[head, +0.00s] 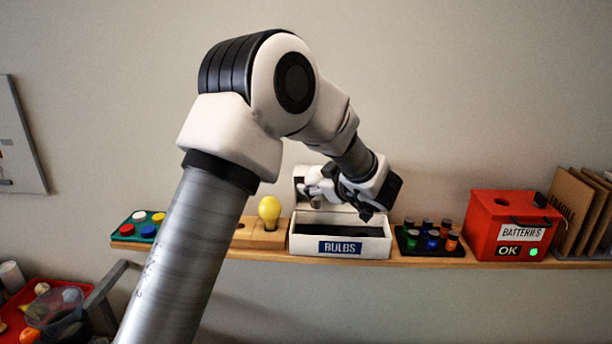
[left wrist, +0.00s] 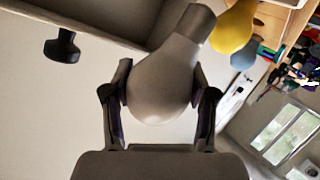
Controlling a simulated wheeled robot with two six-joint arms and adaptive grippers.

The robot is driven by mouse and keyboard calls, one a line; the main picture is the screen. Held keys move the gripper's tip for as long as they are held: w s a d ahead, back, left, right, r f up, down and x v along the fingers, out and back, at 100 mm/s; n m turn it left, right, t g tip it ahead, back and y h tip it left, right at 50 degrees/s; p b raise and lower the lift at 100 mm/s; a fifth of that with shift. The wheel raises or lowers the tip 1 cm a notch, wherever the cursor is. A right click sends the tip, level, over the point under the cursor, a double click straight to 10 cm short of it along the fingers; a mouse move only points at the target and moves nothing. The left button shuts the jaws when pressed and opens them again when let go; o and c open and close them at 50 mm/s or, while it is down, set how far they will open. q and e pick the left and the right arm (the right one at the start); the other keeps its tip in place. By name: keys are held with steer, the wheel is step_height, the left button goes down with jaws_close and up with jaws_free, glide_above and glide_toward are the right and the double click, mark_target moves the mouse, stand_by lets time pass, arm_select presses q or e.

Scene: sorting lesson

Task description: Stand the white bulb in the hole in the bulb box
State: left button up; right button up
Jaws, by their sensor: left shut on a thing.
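The white bulb (left wrist: 160,88) sits between the two fingers of my left gripper (head: 328,193), which is shut on its round glass part. In the left wrist view its narrower base points up and to the right. The white bulb box (head: 376,248), labelled BULBS, stands on the wooden shelf, its white lid raised at the back. In the head view my gripper is over the box, in front of the lid. I cannot clearly tell the bulb from the gripper there. The hole in the box is not clearly visible. My right gripper is not in view.
A yellow bulb (head: 269,210) stands in a wooden block (head: 262,240) left of the box. A tray of batteries (head: 429,238) is close on its right, then a red battery box (head: 484,229). A tray of coloured discs (head: 140,225) is at the far left.

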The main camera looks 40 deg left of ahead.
mark_target(320, 206)
arm_select(q)
steer(key=d, duration=0.1)
steer(key=d+f+b, duration=0.1)
steer(key=d, duration=0.1)
steer(key=shift+s+d, duration=0.1)
steer(key=shift+s, duration=0.05)
steer(key=a+f+b, duration=0.1)
steer(key=f, duration=0.1)
steer(key=a+f+b, duration=0.1)
steer(key=a+f, duration=0.1)
steer(key=shift+a+f+b, duration=0.1)
steer(key=shift+f+b, duration=0.05)
steer(key=shift+b, duration=0.15)
steer(key=shift+d+f+b, duration=0.3)
steer(key=shift+d, duration=0.55)
steer(key=shift+a+f, duration=0.25)
steer(key=shift+a, duration=0.3)
steer(key=shift+d+r, duration=0.2)
steer(key=shift+d, duration=0.15)
steer(key=shift+a+p, duration=0.15)
steer(key=shift+p, duration=0.4)
steer(key=shift+f, duration=0.1)
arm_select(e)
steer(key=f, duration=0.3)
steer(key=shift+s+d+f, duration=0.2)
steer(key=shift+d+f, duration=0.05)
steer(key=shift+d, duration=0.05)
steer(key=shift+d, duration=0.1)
